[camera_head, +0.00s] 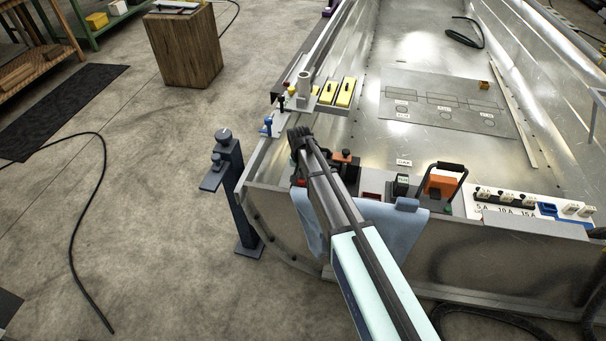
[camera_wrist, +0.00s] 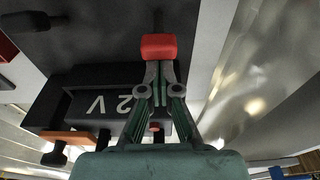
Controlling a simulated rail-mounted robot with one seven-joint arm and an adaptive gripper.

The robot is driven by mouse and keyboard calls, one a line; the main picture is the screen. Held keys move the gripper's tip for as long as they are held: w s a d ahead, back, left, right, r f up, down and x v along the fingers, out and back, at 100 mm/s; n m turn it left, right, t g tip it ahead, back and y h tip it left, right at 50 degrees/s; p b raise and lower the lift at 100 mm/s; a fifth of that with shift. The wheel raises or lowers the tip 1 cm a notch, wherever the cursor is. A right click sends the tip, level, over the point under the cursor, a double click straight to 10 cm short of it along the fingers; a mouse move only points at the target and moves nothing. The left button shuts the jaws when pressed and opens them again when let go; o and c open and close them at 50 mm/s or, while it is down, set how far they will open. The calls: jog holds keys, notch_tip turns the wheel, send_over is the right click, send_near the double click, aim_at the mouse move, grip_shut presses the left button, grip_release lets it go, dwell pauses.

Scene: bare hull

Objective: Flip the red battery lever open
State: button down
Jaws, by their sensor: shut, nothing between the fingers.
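The red lever (camera_wrist: 158,47) is in the upper middle of the wrist view, a red block with a dark stem beyond it. My gripper (camera_wrist: 158,72) is shut and empty, its tips right at the block's near edge; I cannot tell whether they touch. The black battery (camera_wrist: 75,100) with white "2 V" lettering lies to the left and partly beneath the fingers. In the head view my gripper (camera_head: 300,138) is above the hull's near end, and my arm hides most of the battery. I cannot make out the lever there for certain.
An orange part with a black knob (camera_head: 345,154) is right of my gripper, and an orange-and-black box with a handle (camera_head: 441,185) stands farther right. A blue cloth (camera_head: 395,220) hangs over the hull edge. Yellow blocks (camera_head: 337,92) lie on a side ledge. The hull floor beyond is mostly clear.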

aim_at(301, 181)
jog(key=shift+s+a+r, duration=0.1)
jog(key=shift+s, duration=0.65)
jog(key=shift+s+a+r, duration=0.1)
jog(key=shift+s, duration=0.6)
jog(key=shift+w, duration=0.1)
jog(key=shift+r+p, duration=0.45)
jog(key=shift+r, duration=0.35)
jog(key=shift+r, duration=0.1)
jog(key=s+r+p, duration=0.4)
jog(key=s+r, duration=0.2)
jog(key=r, duration=0.1)
jog(key=shift+a+r, duration=0.4)
